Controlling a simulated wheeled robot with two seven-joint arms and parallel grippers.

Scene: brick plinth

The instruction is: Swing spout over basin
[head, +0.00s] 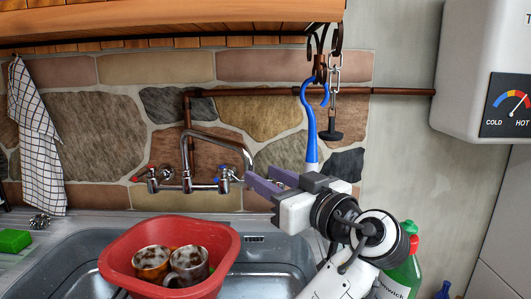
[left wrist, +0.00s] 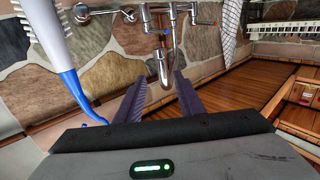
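The chrome spout (head: 225,142) rises from the wall tap (head: 187,183) and arches to the right, its end near my fingertips. My left gripper (head: 262,181) has purple fingers, apart, at the spout's right end. In the left wrist view the spout (left wrist: 164,68) points down toward the gap between the fingers of the left gripper (left wrist: 160,85); I cannot tell whether they touch it. The steel basin (head: 262,268) lies below, partly hidden by a red tub. My right gripper is in neither view.
The red tub (head: 205,283) holds mugs. A blue-handled brush (head: 311,140) hangs from a hook just behind my gripper; it also shows in the left wrist view (left wrist: 75,90). A green bottle (head: 403,270) stands at right, a checked towel (head: 36,140) hangs at left.

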